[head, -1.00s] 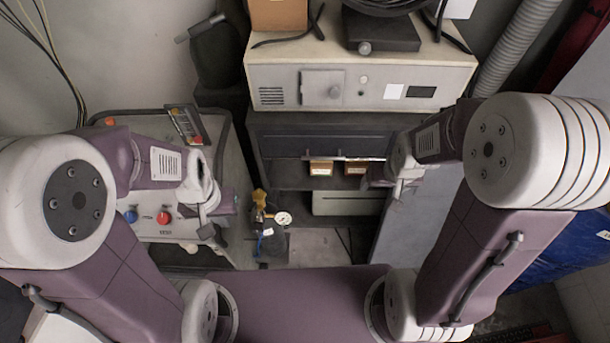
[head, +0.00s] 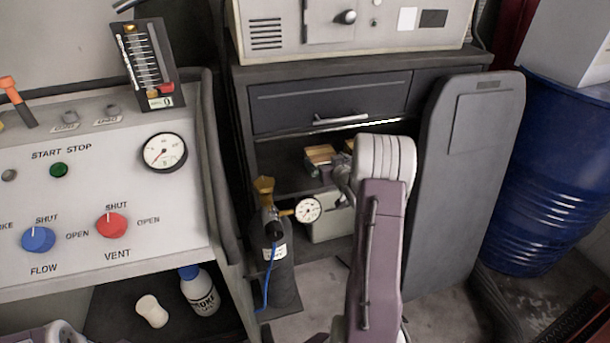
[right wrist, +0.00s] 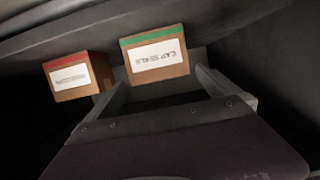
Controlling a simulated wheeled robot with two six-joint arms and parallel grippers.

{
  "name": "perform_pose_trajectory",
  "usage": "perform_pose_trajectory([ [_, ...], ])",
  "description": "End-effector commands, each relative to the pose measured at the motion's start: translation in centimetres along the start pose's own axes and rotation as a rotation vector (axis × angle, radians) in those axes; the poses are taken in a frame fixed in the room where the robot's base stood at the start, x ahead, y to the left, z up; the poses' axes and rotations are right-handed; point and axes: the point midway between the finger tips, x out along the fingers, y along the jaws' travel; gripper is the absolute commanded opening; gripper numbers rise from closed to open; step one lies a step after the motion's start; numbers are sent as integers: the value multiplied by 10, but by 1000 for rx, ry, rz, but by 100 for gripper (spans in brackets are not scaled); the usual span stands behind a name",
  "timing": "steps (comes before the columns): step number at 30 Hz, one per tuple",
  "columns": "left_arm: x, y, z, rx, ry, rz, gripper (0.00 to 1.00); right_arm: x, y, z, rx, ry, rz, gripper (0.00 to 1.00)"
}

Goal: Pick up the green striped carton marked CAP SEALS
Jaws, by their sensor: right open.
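In the right wrist view the green striped carton (right wrist: 157,56) is a brown box with a green band along its top edge and a white label reading CAP SEALS. My right gripper (right wrist: 164,82) is open, with one finger to each side of this carton's lower part. I cannot tell how deep the carton sits between the fingers or whether they touch it. In the head view my right gripper (head: 333,173) reaches into the open shelf under the drawer, partly hidden by my arm. Carton tops show there, but their bands are too small to tell apart. My left gripper is out of view.
A red striped carton (right wrist: 79,77) stands close to the left of the green one. The drawer (head: 330,100) hangs just above the shelf. A gas bottle with a gauge (head: 307,210) stands left of my right arm, and a grey panel (head: 465,190) stands to its right.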

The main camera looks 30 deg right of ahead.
Motion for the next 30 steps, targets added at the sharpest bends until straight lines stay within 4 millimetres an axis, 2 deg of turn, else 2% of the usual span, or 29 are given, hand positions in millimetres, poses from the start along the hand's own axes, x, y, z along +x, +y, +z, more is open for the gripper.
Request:
perform_pose_trajectory([
  [3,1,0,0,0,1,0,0,3,0,0,-1,2,-1,100],
  [9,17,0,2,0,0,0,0,34,-1,2,-1,0,-2,100],
  [15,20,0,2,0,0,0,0,43,-1,0,-1,-1,-1,100],
  [20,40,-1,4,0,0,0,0,71,-1,1,-3,2,-1,100],
  [24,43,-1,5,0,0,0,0,88,-2,-3,-1,0,-2,100],
  [30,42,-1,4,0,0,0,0,90,-1,-5,0,-2,0,100],
])
